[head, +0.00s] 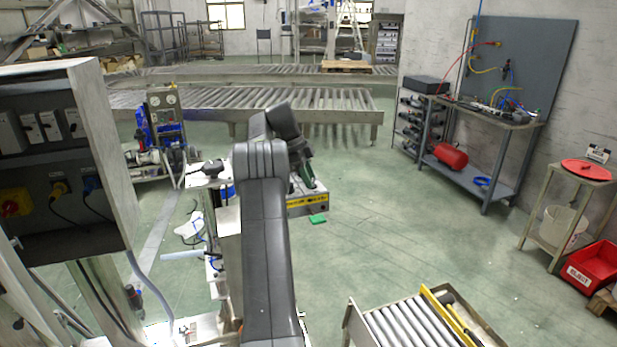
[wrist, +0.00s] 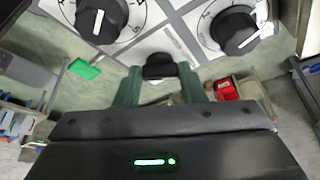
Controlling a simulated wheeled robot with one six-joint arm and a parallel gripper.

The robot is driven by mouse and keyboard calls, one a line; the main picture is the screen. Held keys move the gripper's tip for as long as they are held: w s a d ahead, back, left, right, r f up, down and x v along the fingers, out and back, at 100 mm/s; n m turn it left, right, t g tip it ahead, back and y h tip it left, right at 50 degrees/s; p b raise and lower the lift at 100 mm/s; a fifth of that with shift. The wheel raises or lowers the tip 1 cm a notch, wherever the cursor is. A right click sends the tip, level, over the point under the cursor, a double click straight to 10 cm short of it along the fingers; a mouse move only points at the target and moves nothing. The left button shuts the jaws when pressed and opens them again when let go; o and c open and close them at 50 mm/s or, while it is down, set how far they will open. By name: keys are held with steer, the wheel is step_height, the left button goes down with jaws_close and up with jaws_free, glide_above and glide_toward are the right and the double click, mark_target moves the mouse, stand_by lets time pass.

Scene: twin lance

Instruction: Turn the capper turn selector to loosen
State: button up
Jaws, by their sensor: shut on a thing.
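My gripper (wrist: 160,74) has two green fingers, shut on a small black knob (wrist: 158,64) at the lower edge of a light panel (wrist: 178,42). Its pointer and label are hidden, so I cannot tell its setting. Two larger black dial knobs with white pointer lines and printed scales sit above it, one at the left (wrist: 101,18) and one at the right (wrist: 234,30). In the head view my gripper (head: 304,184) is partly hidden behind my arm, over a grey box with a yellow strip (head: 308,201).
An electrical cabinet (head: 100,130) stands close at the left. A short roller conveyor (head: 400,325) is at the front right. Open floor lies right of the box.

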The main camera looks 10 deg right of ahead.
steer(key=o, duration=1)
steer(key=shift+v, duration=3.8)
steer(key=shift+x, duration=3.85)
steer(key=shift+r, duration=0.2)
